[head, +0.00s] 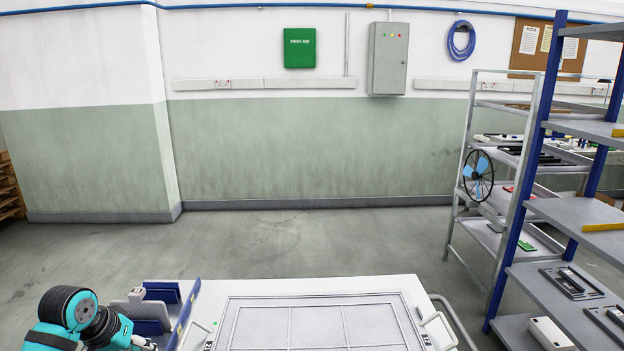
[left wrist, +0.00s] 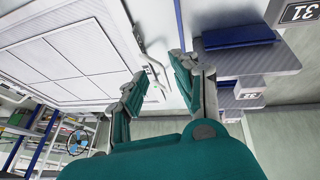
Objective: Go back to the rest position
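My left arm shows at the lower left corner of the head view, and its gripper is mostly cut off by the bottom edge there. In the left wrist view my left gripper (left wrist: 156,72) has its two fingers spread apart, with nothing held between them. Beyond the fingers lies a white worktop (left wrist: 168,20) with a framed grid panel (left wrist: 75,50). The worktop (head: 413,288) and panel (head: 318,325) are also at the bottom of the head view. My right gripper is in neither view.
A shelf rack (head: 575,215) stands at the right. The floor (head: 290,245) behind the worktop is clear.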

